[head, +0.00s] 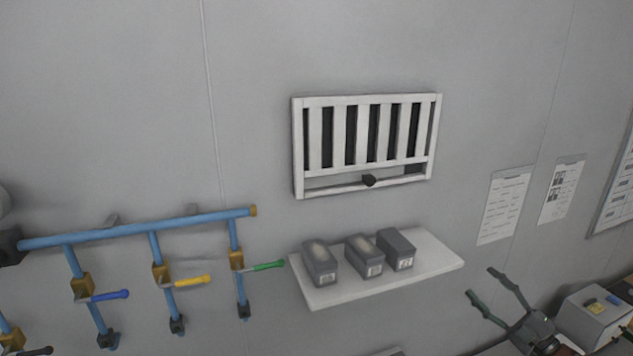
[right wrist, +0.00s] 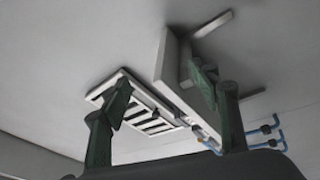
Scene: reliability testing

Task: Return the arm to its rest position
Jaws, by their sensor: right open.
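My right gripper (head: 483,282) shows at the lower right of the head view, with its two dark green fingers spread apart and nothing between them. It stands in front of the wall, to the right of and below the white shelf (head: 328,300), apart from it in the picture. In the right wrist view the fingers of the same gripper (right wrist: 160,85) are wide apart and empty, with the underside of the shelf and the slatted panel beyond. My left gripper does not show in either view.
Three dark grey boxes (head: 320,264) stand on the shelf. A white slatted panel (head: 299,150) hangs above. Blue pipes (head: 135,232) with coloured valve handles are at left. A light box (head: 590,318) with small items stands right of my right gripper. Papers (head: 504,205) hang on the wall.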

